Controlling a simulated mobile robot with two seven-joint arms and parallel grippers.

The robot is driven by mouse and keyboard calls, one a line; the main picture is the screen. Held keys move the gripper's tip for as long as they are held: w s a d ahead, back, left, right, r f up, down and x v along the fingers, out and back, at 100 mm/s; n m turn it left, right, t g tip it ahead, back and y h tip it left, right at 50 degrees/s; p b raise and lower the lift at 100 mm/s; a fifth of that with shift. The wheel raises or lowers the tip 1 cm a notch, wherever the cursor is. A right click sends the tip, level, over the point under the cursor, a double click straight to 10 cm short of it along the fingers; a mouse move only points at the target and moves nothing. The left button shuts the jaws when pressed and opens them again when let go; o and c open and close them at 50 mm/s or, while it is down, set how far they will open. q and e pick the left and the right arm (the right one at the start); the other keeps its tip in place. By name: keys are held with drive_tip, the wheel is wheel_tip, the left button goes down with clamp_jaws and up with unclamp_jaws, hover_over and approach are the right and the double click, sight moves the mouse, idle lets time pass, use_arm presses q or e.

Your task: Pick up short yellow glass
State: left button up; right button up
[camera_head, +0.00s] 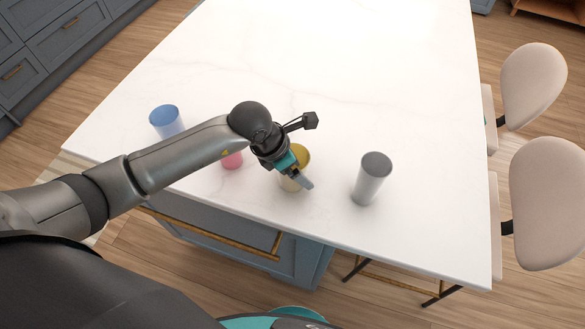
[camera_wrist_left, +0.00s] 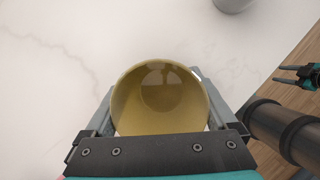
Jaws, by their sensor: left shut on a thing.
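The short yellow glass (camera_head: 303,155) stands near the front edge of the white counter, partly hidden by my left gripper (camera_head: 293,180). In the left wrist view the glass (camera_wrist_left: 160,97) is seen from above, open and empty. My left gripper (camera_wrist_left: 158,112) has one finger on each side of the glass and is shut on it. I cannot tell whether the glass touches the counter. My right gripper (camera_wrist_left: 308,75) shows at the right edge of the left wrist view, off past the counter's edge; its jaws look apart.
A grey cup (camera_head: 371,180) stands to the right of the yellow glass. A pink cup (camera_head: 232,160) is just left, partly behind my left arm, and a blue cup (camera_head: 166,121) is farther left. The back of the white counter (camera_head: 340,60) is clear. Beige chairs (camera_head: 546,205) stand at the right.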

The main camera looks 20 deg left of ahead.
use_arm(q)
drive_tip(key=c, duration=0.7)
drive_tip(key=shift+o, duration=0.2)
drive_tip(key=shift+r, duration=0.15)
wheel_tip(320, 180, up, 20)
drive_tip(key=s+f+m+g+b, duration=0.1)
drive_tip(key=f+m+g+b, duration=0.1)
drive_tip(key=m, duration=0.3)
drive_tip(key=s+f+m+g+b, duration=0.1)
drive_tip(key=f+m+g, duration=0.1)
drive_tip(key=m, duration=0.4)
drive_tip(key=s+a+f+m+g+b, duration=0.1)
drive_tip(key=s+f+m+g+b, duration=0.1)
drive_tip(key=m, duration=0.4)
drive_tip(key=shift+s+a+f+b, duration=0.1)
drive_tip(key=shift+f+b, duration=0.2)
drive_tip(key=shift+f, duration=0.35)
drive_tip(key=a+m+y+b, duration=0.1)
drive_tip(key=m, duration=0.2)
drive_tip(key=s+a+f+m+g+y+b, duration=0.1)
drive_tip(key=m, duration=0.2)
drive_tip(key=a+m+g+y+b, duration=0.1)
drive_tip(key=m, duration=0.2)
drive_tip(key=shift+s+a+f+m+y+b, duration=0.15)
drive_tip(key=shift+s+a+m+y+b, duration=0.15)
drive_tip(key=shift+s, duration=0.1)
